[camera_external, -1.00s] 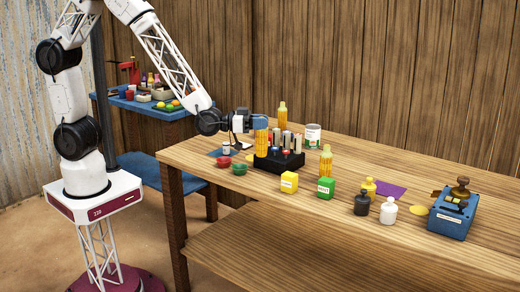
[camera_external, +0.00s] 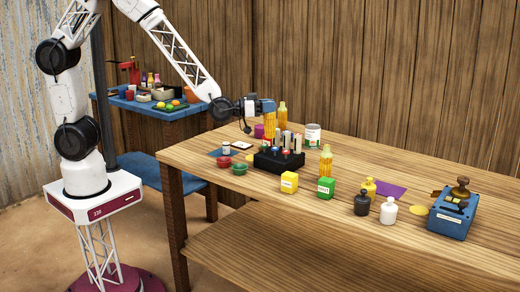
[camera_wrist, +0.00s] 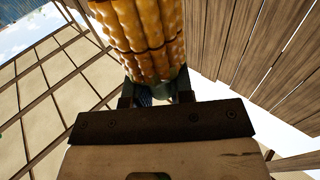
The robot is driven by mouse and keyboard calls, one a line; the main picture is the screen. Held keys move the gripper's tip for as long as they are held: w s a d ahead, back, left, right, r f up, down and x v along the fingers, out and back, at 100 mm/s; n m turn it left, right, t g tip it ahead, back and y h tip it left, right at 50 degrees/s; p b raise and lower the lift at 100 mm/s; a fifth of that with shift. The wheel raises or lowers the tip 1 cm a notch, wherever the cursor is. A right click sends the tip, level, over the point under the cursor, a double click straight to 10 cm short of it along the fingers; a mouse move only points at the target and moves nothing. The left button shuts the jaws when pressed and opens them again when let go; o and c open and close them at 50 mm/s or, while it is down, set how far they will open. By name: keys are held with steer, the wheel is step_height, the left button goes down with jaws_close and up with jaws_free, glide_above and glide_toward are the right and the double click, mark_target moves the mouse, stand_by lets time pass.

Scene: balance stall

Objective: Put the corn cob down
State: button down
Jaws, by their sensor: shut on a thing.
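My gripper (camera_external: 268,106) is shut on a yellow corn cob (camera_external: 269,124) and holds it upright. The held corn cob (camera_wrist: 142,35) fills the top middle of the wrist view, between the gripper's fingers (camera_wrist: 157,92). In the external view it shows above and behind the black rack, just left of a second standing corn cob (camera_external: 282,116). I cannot tell whether its lower end touches anything. A third corn cob (camera_external: 326,162) stands on the table to the right of the rack.
The wooden table (camera_external: 420,270) has a black rack (camera_external: 278,160) with several upright items. A white can (camera_external: 312,134) stands behind it, a purple item (camera_external: 259,131) beside the held cob. Yellow (camera_external: 289,183) and green (camera_external: 326,188) boxes stand in front.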

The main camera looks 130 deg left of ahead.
steer(key=s+a+r+n+g+y, duration=0.1)
steer(key=s+a+n+g+y, duration=0.2)
steer(key=s+a, duration=1.9)
steer(key=a+n+g, duration=0.1)
steer(key=a+g, duration=0.1)
steer(key=g, duration=0.1)
steer(key=shift+s+a+r+n+y, duration=0.2)
steer(key=shift+s+r+n+y, duration=0.1)
steer(key=shift+s+y, duration=0.1)
steer(key=shift+f, duration=0.1)
steer(key=shift+w+f, duration=0.1)
steer(key=shift+f, duration=1.9)
steer(key=shift+f, duration=2.15)
steer(key=c, duration=1)
jaws_free()
